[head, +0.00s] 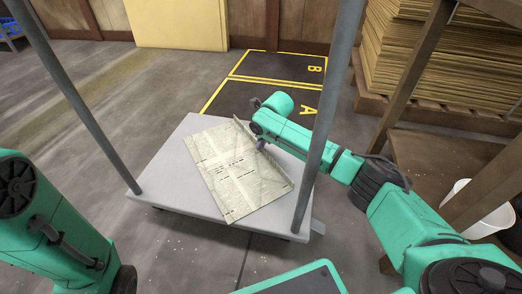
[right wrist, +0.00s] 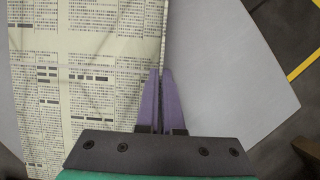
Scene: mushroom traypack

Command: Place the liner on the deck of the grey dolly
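The liner (head: 225,170) is a sheet of printed newspaper. It lies slanted over the pale grey deck (head: 180,138) of the dolly, with its right edge standing up like a fold. My right gripper (head: 262,146) is over the deck at that raised edge. In the right wrist view, its purple fingers (right wrist: 159,78) are close together with the edge of the liner (right wrist: 90,70) between them, and bare deck (right wrist: 220,80) shows to the right. My left arm shows at the lower left, but its gripper is out of view.
Two grey upright posts (head: 85,100) (head: 328,100) rise from the dolly. Floor bays marked A and B (head: 285,68) lie behind it. Stacked cardboard (head: 440,60) and a wooden shelf (head: 440,150) with a white bucket (head: 478,205) stand at the right. The floor left is clear.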

